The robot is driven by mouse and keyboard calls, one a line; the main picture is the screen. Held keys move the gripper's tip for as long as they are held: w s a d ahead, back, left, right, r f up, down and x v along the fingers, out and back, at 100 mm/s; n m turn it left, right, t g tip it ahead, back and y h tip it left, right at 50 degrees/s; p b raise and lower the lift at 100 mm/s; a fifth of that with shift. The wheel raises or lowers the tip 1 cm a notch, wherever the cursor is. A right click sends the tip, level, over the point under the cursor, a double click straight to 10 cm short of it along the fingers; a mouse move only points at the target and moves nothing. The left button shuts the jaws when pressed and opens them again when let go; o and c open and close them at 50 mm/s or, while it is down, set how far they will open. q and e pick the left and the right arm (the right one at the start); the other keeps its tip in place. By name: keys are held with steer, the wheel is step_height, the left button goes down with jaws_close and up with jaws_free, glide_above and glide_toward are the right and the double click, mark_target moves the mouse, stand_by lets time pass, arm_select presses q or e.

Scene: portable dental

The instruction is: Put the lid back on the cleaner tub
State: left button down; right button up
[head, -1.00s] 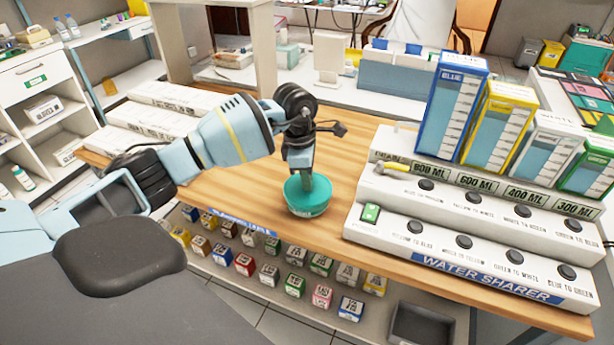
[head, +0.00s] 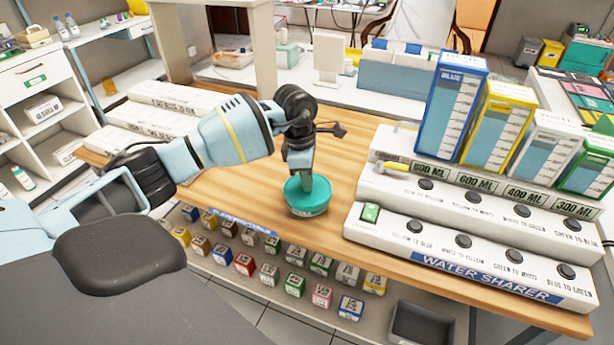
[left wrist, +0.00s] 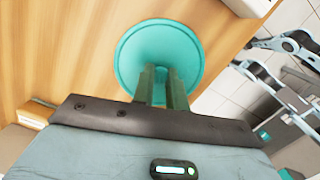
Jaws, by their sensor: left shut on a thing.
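My left gripper (head: 306,182) points down at the round teal lid (head: 304,188) and is shut on it. The teal cleaner tub (head: 308,207) stands upright on the wooden counter, directly under the lid. The lid looks level and meets the tub's top, but I cannot tell whether it is fully seated. In the left wrist view the lid (left wrist: 188,48) shows as a teal disc beyond my left fingers (left wrist: 163,72), and it hides the tub.
A stepped white Water Sharer unit (head: 470,262) with blue, yellow, white and green containers stands right of the tub. The wooden counter (head: 350,175) is clear around the tub. Its front edge is close to the tub, with shelves of small boxes (head: 295,285) below.

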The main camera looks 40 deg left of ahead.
stand_by(0.9)
arm_select(q)
steer(key=c, duration=1.3)
jaws_free()
steer(key=o, duration=0.4)
steer(key=shift+o, duration=0.2)
arm_select(e)
steer(key=shift+w, duration=0.1)
steer(key=shift+r, duration=0.1)
arm_select(q)
steer(key=shift+r+p, duration=1.6)
steer(key=shift+r, duration=1.95)
arm_select(e)
steer(key=shift+t, duration=0.5)
steer(key=w+r, duration=0.1)
steer(key=r, duration=0.1)
steer(key=w+r, duration=0.2)
steer(key=shift+r, duration=0.2)
arm_select(q)
steer(key=shift+c, duration=0.2)
